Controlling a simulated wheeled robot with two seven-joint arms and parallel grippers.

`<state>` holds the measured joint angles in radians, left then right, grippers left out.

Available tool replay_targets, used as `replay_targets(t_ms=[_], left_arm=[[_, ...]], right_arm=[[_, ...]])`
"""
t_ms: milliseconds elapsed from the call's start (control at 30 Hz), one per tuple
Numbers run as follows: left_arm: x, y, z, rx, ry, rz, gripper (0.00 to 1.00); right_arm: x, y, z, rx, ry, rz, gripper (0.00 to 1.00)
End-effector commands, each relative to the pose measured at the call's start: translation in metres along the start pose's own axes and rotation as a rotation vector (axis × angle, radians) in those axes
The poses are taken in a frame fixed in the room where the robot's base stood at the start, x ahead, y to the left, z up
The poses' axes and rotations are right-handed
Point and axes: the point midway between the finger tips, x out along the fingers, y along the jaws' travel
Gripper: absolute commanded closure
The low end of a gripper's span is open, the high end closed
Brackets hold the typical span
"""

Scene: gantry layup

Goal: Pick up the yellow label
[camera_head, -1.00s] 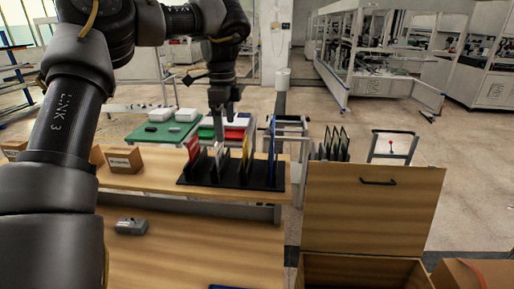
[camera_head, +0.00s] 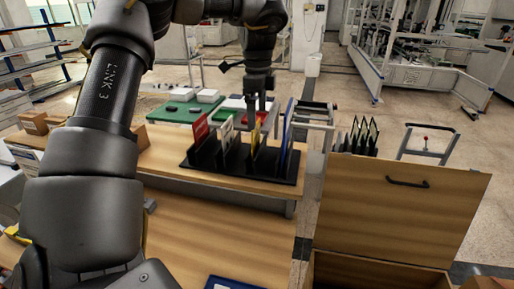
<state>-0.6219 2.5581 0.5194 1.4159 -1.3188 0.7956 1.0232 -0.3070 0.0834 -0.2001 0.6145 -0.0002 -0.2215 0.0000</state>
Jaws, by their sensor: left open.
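The yellow label (camera_head: 256,138) stands upright in a black slotted rack (camera_head: 240,170) on the wooden table. It is between a white label (camera_head: 226,134) on its left and a blue one (camera_head: 287,132) on its right. A red label (camera_head: 201,130) stands at the rack's left end. My left gripper (camera_head: 258,118) points down with open fingers at the top of the yellow label. Whether the fingers straddle or touch the label is too small to tell. My right gripper is not in view.
An open wooden box with a raised lid (camera_head: 400,205) stands at right. Dark panels (camera_head: 365,135) stand upright behind it. A green-topped table (camera_head: 180,108) with white boxes lies behind the rack. Cardboard boxes (camera_head: 38,122) are at left. The front tabletop (camera_head: 220,235) is mostly clear.

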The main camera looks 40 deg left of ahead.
Motion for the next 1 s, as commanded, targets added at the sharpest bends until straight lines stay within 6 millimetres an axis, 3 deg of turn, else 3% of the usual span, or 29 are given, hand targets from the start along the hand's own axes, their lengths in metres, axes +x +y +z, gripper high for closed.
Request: replay_targets(t_ms=[200,500,833,1000], left_arm=[[0.006,0.000,0.000,0.001,0.000,0.000,0.00],[0.045,0.001,0.001,0.003,-0.002,0.001,0.00],[0.053,0.000,0.000,0.002,0.001,-0.001,0.00],[0.053,0.000,0.000,0.002,0.001,-0.001,0.22]], right_arm=[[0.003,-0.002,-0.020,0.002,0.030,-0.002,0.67],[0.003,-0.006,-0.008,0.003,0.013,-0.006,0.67],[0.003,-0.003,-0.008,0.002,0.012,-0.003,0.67],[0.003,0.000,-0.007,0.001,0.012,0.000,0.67]])
